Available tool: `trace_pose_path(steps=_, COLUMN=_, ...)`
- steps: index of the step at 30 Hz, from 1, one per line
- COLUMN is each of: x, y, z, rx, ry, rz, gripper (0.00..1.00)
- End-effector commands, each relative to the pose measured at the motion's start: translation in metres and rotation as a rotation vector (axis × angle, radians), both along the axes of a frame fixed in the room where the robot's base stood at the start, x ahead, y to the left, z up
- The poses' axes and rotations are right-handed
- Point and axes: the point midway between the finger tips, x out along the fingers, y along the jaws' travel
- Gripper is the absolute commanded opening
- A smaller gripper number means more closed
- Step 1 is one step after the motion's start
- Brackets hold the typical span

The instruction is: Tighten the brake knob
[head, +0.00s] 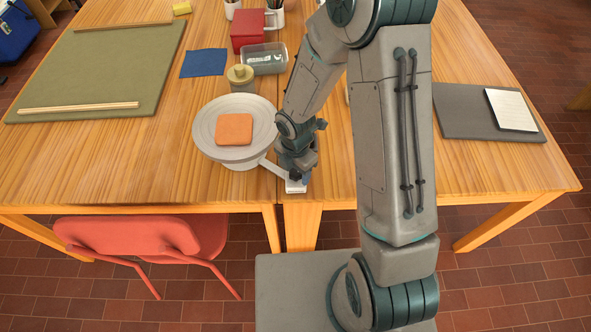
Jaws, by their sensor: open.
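A grey pottery wheel (203,131) with a round head stands near the table's front edge, and a square orange slab (234,129) lies on it. A light bracket (272,168) runs from the wheel's lower right side to a small white block (296,187) at the table edge. My gripper (297,178) points down just over this block and is open. A small blue patch shows beside the fingers; I cannot tell whether it is the brake knob. My gripper hides most of that spot, and I cannot tell whether the fingers touch anything.
A lidded tan jar (241,80), a clear tub (264,60), a red box (248,31) and a blue cloth (204,63) lie behind the wheel. A green board (100,65) is at left, a dark board (475,118) at right. A red chair (130,235) stands in front.

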Motion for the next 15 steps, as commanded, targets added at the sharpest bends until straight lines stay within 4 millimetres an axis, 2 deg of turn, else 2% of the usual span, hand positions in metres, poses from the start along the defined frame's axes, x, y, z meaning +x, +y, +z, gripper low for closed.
trace_pose_path(steps=9, x=0.0002, y=-0.0001, z=-0.0031, rx=0.000, ry=0.000, rz=0.000, gripper=0.59)
trace_pose_path(steps=10, x=0.0002, y=-0.0001, z=-0.0031, rx=0.000, ry=0.000, rz=0.000, gripper=0.56)
trace_pose_path(steps=12, x=0.0002, y=-0.0001, z=-0.0030, rx=0.000, ry=0.000, rz=0.000, gripper=0.36)
trace_pose_path(steps=15, x=0.0002, y=-0.0001, z=-0.0030, rx=0.001, ry=-0.001, rz=0.000, gripper=0.14)
